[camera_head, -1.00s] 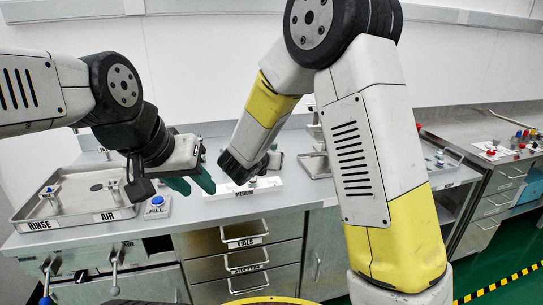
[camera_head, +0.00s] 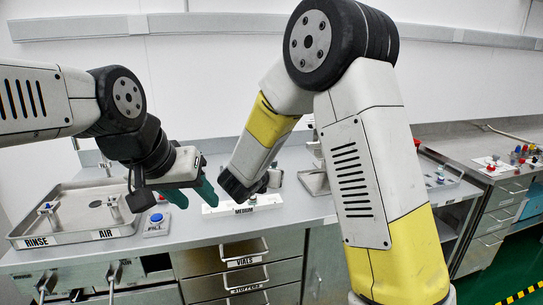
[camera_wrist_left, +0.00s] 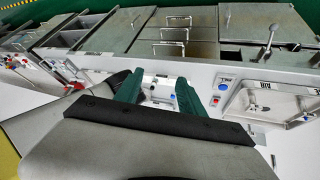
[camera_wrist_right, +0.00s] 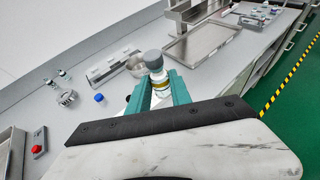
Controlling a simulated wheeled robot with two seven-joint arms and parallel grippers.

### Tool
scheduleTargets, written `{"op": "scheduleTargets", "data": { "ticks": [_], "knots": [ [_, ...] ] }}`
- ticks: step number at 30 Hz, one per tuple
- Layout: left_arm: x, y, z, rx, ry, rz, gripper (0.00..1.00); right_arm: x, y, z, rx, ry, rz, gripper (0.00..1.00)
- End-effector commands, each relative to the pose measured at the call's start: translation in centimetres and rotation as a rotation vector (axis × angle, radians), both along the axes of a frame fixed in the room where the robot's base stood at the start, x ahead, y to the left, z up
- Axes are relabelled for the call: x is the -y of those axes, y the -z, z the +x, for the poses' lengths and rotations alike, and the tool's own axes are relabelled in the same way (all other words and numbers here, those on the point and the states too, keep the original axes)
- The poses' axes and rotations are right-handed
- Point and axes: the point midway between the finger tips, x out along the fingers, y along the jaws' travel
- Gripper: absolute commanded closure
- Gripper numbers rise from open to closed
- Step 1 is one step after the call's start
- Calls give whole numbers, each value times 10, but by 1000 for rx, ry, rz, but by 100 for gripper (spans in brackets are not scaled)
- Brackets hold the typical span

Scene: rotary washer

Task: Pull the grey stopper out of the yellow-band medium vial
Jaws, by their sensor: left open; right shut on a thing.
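The yellow-band medium vial (camera_wrist_right: 161,83) is between the green fingers of my right gripper (camera_wrist_right: 162,90) in the right wrist view. Its grey stopper (camera_wrist_right: 153,60) sits in the mouth, above the fingertips, with the yellow band just below. My right gripper is shut on the vial; in the head view my own wrist mostly hides it. My left gripper (camera_head: 193,193) is open and empty, left of the right hand over the counter. Its spread green fingers also show in the left wrist view (camera_wrist_left: 160,92); the stopper is not between them.
The white MEDIUM holder (camera_head: 243,208) lies on the counter below the hands, with a small vial-like item on it. A blue button (camera_head: 156,218) and the metal RINSE/AIR tray (camera_head: 75,232) are at left. Labelled drawers are under the counter front.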

Motion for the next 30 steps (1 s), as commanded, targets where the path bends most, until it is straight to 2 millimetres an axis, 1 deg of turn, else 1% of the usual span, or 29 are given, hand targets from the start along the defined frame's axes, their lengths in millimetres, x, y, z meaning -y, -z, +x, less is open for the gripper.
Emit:
{"op": "scheduleTargets", "data": {
  "ticks": [2,5,8,9,13,18,21,24,27,30],
  "knots": [
    [0,-13,15,-6,4,1,53,0,0,0,0,0,0,100],
    [0,-33,44,-20,11,8,53,0,0,0,0,0,0,100],
    [5,-52,78,-44,23,20,53,0,0,0,0,0,0,100],
    [9,-57,91,-57,27,25,53,0,0,0,0,0,0,100],
    [26,-69,133,-100,47,48,53,0,0,0,0,0,0,100],
    [57,-74,188,-151,67,86,53,0,0,0,0,0,0,100],
    [80,-72,217,-178,76,113,53,0,0,0,0,0,0,100],
    [101,-68,241,-199,85,140,53,0,0,0,0,0,0,100],
    [119,-63,259,-214,89,163,53,0,0,0,0,0,0,100],
    [132,-59,271,-224,90,179,53,0,0,0,0,0,0,100]
  ]
}}
